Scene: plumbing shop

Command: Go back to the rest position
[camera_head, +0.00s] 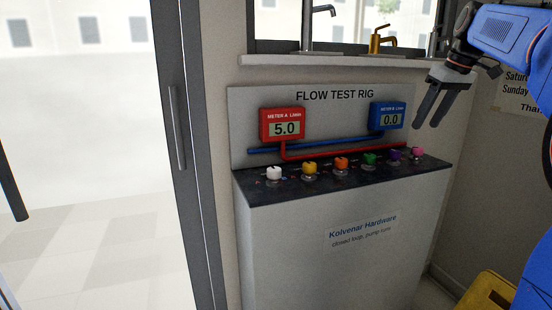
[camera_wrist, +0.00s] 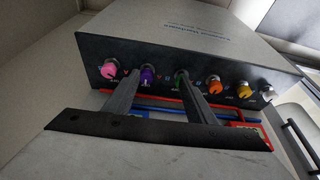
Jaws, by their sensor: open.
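My gripper (camera_head: 437,106) is at the upper right in the head view, pointing down, open and empty. It hangs in front of and above the right end of the flow test rig, apart from it. In the wrist view its two dark fingers (camera_wrist: 162,97) reach toward the rig's row of knobs, with nothing between them. The flow test rig (camera_head: 300,240) is a white cabinet with a dark top. The red meter A (camera_head: 283,125) reads 5.0 and the blue meter B (camera_head: 387,116) reads 0.0.
Along the dark top stand several knobs: white (camera_head: 273,173), yellow (camera_head: 310,167), orange (camera_head: 341,163), green (camera_head: 369,159), purple and pink (camera_head: 416,153). A glass door (camera_head: 180,130) is at left. A yellow object (camera_head: 484,292) stands at lower right.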

